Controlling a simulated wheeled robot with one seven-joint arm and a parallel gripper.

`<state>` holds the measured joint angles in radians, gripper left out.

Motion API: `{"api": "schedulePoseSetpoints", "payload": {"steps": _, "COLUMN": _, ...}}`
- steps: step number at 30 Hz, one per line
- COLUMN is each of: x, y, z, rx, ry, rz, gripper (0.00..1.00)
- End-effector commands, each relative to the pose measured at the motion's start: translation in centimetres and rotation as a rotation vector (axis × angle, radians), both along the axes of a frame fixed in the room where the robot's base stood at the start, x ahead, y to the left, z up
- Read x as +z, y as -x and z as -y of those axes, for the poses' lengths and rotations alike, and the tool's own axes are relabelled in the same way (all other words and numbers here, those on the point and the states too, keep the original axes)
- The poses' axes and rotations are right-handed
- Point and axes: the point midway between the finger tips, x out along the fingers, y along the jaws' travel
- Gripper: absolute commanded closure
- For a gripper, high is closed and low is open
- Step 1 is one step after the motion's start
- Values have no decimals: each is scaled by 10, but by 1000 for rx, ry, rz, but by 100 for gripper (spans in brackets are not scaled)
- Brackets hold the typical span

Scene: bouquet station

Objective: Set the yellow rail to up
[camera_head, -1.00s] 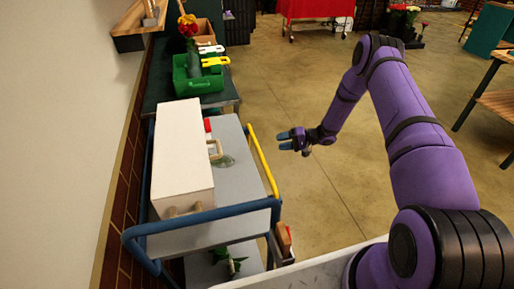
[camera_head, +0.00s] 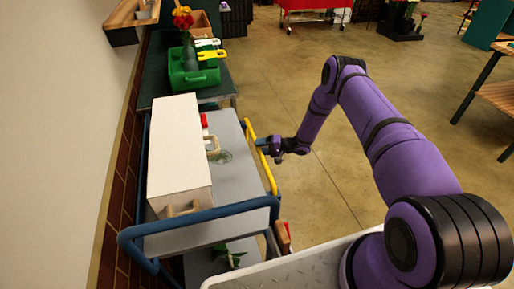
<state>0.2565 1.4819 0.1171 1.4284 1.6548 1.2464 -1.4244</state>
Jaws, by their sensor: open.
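The yellow rail (camera_head: 268,172) runs along the right side of the grey cart (camera_head: 235,190), near the level of its top. My gripper (camera_head: 262,146) is at the rail's right side, close to its upper-middle part, with its fingers pointing left toward it. The fingers are open. Whether they touch the rail or stand around it cannot be told at this size.
A white box (camera_head: 178,150) stands on the cart's left half, with a clear glass item (camera_head: 221,157) and a red object (camera_head: 204,120) beside it. The cart's blue handle (camera_head: 200,216) crosses its near end. A green crate (camera_head: 190,78) stands on the bench beyond. Floor right of the cart is open.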

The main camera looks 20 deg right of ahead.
Motion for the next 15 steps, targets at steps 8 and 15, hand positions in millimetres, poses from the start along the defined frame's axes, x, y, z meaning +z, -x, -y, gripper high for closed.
{"api": "schedulePoseSetpoints", "payload": {"steps": 8, "x": -3, "y": -7, "z": -16, "rx": 0, "ry": 0, "rz": 0, "gripper": 52}}
{"api": "schedulePoseSetpoints", "payload": {"steps": 15, "x": -3, "y": -7, "z": -16, "rx": 0, "ry": 0, "rz": 0, "gripper": 52}}
